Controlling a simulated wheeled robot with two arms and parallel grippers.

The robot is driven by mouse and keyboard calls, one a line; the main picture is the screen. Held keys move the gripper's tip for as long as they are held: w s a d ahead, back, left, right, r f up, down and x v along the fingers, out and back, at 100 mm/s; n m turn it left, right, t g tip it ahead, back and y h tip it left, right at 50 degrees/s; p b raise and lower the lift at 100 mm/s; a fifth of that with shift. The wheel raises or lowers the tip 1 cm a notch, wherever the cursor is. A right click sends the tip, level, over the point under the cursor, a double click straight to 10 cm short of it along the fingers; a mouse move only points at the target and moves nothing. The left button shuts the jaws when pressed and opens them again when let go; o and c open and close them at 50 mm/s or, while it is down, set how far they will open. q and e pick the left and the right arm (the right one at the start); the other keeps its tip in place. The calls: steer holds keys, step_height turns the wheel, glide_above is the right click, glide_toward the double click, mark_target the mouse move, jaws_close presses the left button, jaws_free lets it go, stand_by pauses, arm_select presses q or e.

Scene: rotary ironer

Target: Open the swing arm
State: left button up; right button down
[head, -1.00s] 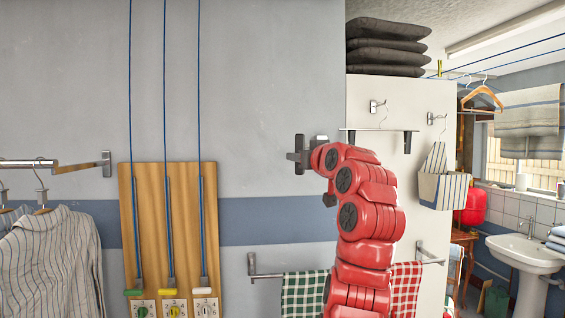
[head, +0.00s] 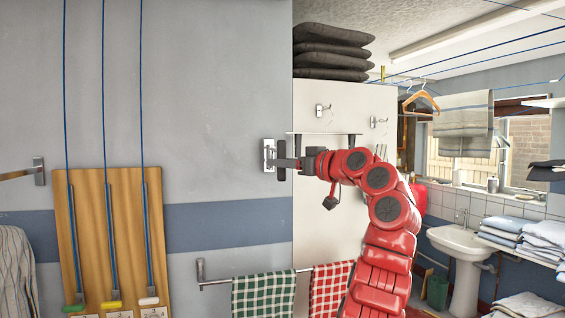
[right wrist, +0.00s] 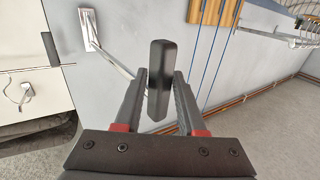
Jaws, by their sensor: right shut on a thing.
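The swing arm is a thin metal bar on a metal wall plate (head: 269,155) near the corner of the grey wall. Its black upright handle (head: 282,184) stands just right of the plate in the head view. In the right wrist view the plate (right wrist: 90,30) is at upper left, and the bar (right wrist: 118,62) slants from it to the black handle (right wrist: 157,75). My right gripper (head: 287,163) is shut on the handle, which sits between its two fingers (right wrist: 157,85). My left gripper is not in view.
A rail with green and red checked towels (head: 262,296) hangs below my right arm. A wooden board (head: 110,240) with blue cords is on the left wall. White panel hooks (head: 322,112) and a small shelf (head: 322,133) are close behind the gripper. A sink (head: 468,245) stands farther right.

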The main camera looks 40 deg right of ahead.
steer(key=shift+r, duration=0.2)
steer(key=c, duration=0.7)
jaws_free()
steer(key=shift+w+f, duration=0.1)
steer(key=shift+c, duration=0.2)
steer(key=shift+o, duration=0.5)
steer(key=shift+w+f, duration=0.15)
steer(key=shift+w, duration=0.1)
steer(key=shift+s+f, duration=0.1)
